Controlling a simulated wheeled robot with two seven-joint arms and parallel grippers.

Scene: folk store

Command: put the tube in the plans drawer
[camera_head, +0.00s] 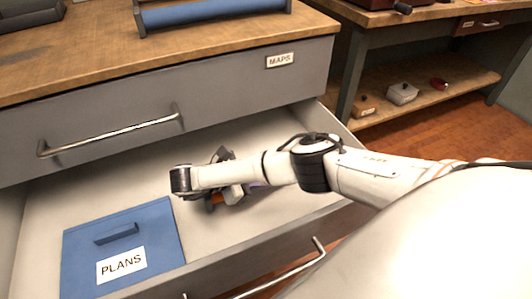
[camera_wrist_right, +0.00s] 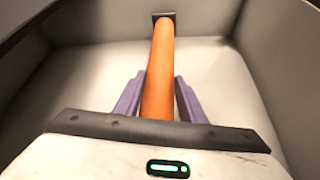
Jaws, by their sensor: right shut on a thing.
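The orange tube (camera_wrist_right: 158,70) with a dark end cap is between the purple fingers of my right gripper (camera_wrist_right: 159,78), which is shut on it. The tube points away from the wrist, over the pale inside of an open drawer. In the head view, only a small orange part of the tube (camera_head: 216,199) shows beneath my right arm. The open plans drawer (camera_head: 150,168) holds a blue panel (camera_head: 165,228) with a handle and a PLANS label at its left. I cannot tell whether the tube touches the drawer floor. My left gripper is not in view.
A shut drawer labelled MAPS (camera_head: 225,88) sits directly above, with a metal handle (camera_head: 110,135). A blue roll in a dark holder (camera_head: 212,12) stands on the wooden top. A bench with a low shelf (camera_head: 430,100) holding small boxes is at the right.

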